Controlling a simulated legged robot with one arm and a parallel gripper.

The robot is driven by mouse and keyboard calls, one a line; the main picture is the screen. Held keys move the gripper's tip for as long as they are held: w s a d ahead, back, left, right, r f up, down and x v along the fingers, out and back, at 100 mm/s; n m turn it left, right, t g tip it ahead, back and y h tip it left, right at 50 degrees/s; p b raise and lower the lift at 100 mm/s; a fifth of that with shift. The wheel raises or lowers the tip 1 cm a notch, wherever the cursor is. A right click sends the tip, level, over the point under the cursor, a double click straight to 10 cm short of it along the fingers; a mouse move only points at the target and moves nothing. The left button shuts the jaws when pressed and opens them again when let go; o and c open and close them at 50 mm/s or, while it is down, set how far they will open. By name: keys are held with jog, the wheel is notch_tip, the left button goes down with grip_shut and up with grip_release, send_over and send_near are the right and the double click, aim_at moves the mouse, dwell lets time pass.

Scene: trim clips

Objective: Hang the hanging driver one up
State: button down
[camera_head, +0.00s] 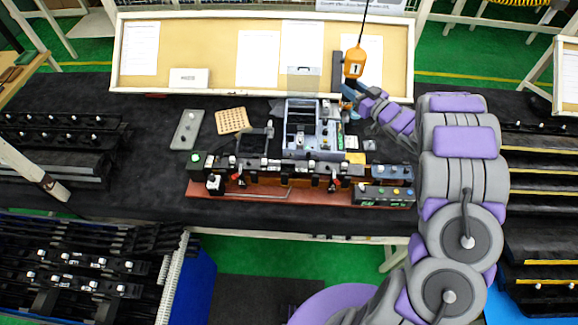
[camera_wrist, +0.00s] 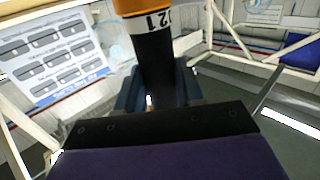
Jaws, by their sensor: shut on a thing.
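The hanging driver one (camera_head: 354,64) is an orange tool with a white label marked 1, upright on a dark cord above the bench. My gripper (camera_head: 350,92) is at its lower part, and my arm reaches in from the right. In the wrist view, my gripper (camera_wrist: 150,98) is shut on the driver's dark lower body (camera_wrist: 154,62), with a jaw on each side. The orange part and a label ending in 21 show at the top edge there. The driver's lower tip is hidden.
A cork board (camera_head: 205,55) with paper sheets stands behind the driver. A dark upright holder (camera_head: 338,72) is just left of it. Below are a grey tray (camera_head: 289,128) and a fixture with clamps (camera_head: 262,172). The black bench top (camera_head: 150,125) has bare room at left.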

grip_release()
dwell(0.8)
jog(key=shift+s+d, duration=0.1)
dwell(0.5)
jog(key=r+v, duration=0.2)
jog(key=v, duration=0.7)
jog(key=shift+s+d, duration=0.25)
jog(key=shift+s, duration=0.05)
dwell(1.2)
jog(key=shift+d, duration=0.1)
jog(key=b+v, duration=0.3)
jog(key=v, duration=1.4)
jog(key=shift+d, duration=0.15)
jog(key=shift+s, duration=0.1)
